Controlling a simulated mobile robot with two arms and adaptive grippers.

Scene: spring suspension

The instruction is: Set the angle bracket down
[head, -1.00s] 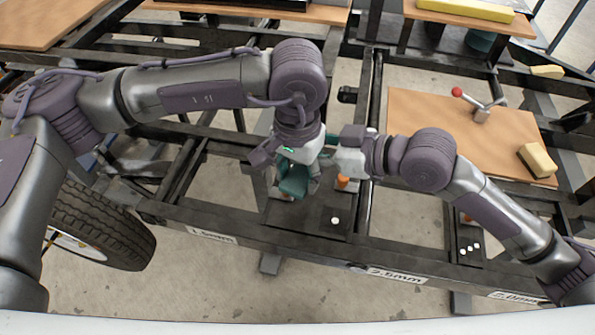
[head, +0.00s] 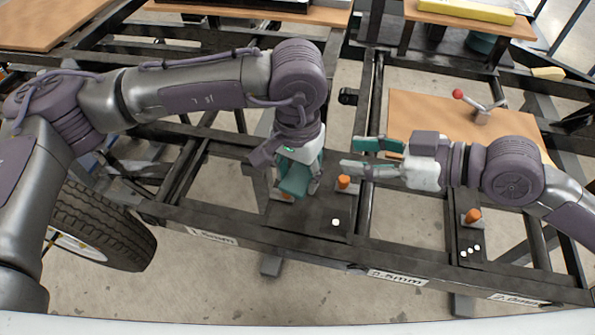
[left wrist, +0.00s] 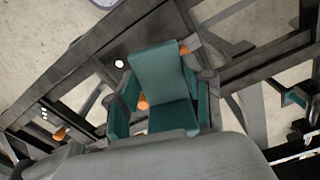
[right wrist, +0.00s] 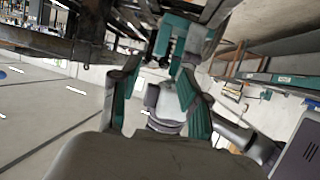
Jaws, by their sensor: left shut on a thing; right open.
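The angle bracket (head: 294,180) is a teal L-shaped piece. My left gripper (head: 298,176) is shut on it, low over the dark station plate (head: 320,219) with one white dot. The left wrist view shows both bracket faces (left wrist: 160,72) between the teal finger pads. An orange peg (head: 343,182) stands just right of the bracket, and another orange piece (head: 286,196) shows partly behind the gripper. I cannot tell whether the bracket touches the plate. My right gripper (head: 364,156) is open and empty, to the right of the near peg.
A dark frame rail with gap labels (head: 396,276) runs along the front. Another plate with several white dots and an orange peg (head: 472,215) is at right. A wooden board (head: 420,110) carries a red-knobbed lever (head: 483,112). A tyre (head: 95,228) stands at lower left.

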